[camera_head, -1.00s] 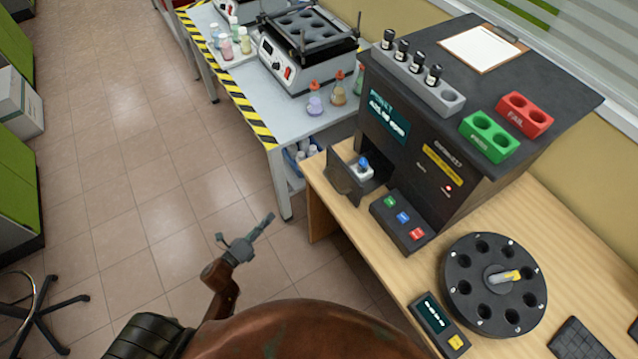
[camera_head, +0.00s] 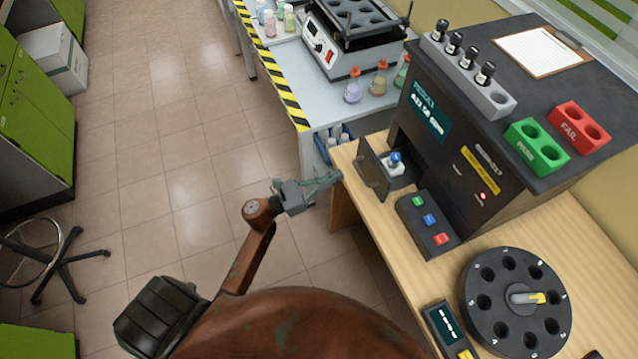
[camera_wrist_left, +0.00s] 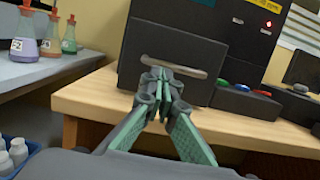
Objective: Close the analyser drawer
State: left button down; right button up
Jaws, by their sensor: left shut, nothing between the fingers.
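The analyser (camera_head: 450,130) is a dark box on the wooden bench. Its drawer (camera_head: 371,166) stands open on the analyser's left side, with a white holder and a blue-capped vial (camera_head: 395,160) in it. In the left wrist view the drawer's dark front panel (camera_wrist_left: 190,48) with its handle slot faces me. My left gripper (camera_head: 336,178) is shut and empty, just in front of the drawer front at about handle height. In the wrist view its fingertips (camera_wrist_left: 160,74) overlap the panel just below the slot; I cannot tell whether they touch. My right gripper is not in view.
A button box (camera_head: 428,226) with green, blue and red buttons sits beside the drawer. A round black carousel (camera_head: 490,325) stands nearer on the bench. Flasks (camera_head: 378,80) stand on the striped-edge table behind.

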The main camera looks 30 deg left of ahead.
pick_arm(q)
jog(key=shift+x, duration=1.75)
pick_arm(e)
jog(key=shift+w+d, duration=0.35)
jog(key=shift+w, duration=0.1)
